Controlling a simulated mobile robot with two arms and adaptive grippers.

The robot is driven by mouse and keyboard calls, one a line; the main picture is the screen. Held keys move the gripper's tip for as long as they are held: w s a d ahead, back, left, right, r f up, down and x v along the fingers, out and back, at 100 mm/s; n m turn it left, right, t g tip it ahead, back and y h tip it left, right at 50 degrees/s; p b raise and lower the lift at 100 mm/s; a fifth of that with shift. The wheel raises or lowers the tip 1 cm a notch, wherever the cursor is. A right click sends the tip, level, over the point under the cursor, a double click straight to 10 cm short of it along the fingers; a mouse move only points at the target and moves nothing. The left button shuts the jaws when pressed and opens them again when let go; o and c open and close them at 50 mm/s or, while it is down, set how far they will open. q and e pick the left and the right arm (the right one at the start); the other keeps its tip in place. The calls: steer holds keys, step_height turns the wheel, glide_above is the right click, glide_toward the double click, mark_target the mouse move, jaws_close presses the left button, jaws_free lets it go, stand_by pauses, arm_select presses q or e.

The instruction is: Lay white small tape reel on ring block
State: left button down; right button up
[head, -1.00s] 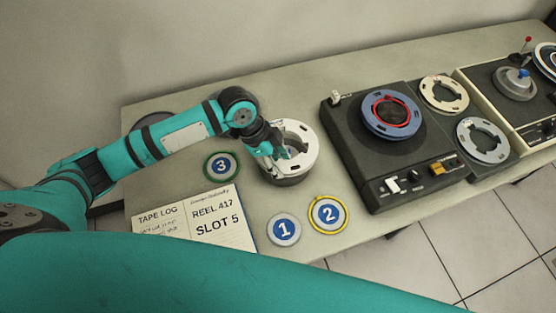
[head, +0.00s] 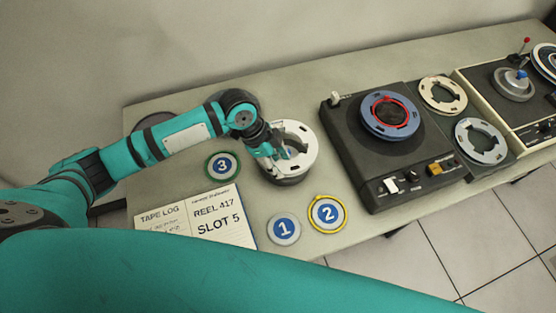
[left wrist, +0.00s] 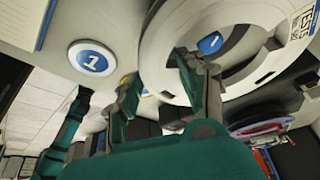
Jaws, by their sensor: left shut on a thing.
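The white small tape reel (head: 305,138) sits at the top of the grey ring block (head: 290,181), left of the dark tape machine. It looks level, but I cannot tell whether it rests fully on the block. My left gripper (head: 280,152) is shut on the reel's near-left side. In the left wrist view the gripper (left wrist: 158,82) has one finger inside the reel's opening and one outside its rim; the white reel (left wrist: 158,45) fills the top there. A blue mark (left wrist: 210,43) shows through the opening. My right gripper is not in view.
The tape machine (head: 350,150) with a blue reel (head: 391,115) stands to the right. Discs marked 1 (head: 284,229), 2 (head: 327,214) and 3 (head: 222,166) lie around the block. The table's back strip is clear.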

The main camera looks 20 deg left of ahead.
arm_select(q)
steer(key=shift+f+b, duration=0.55)
steer(key=shift+f, duration=0.95)
steer(key=shift+p, duration=0.3)
stand_by(0.7)
steer(key=shift+f+b, duration=0.7)
steer(key=shift+f, duration=0.45)
steer(key=c, duration=0.7)
jaws_free()
steer(key=c, duration=0.3)
steer(key=shift+s, duration=0.15)
steer(key=shift+c, duration=0.2)
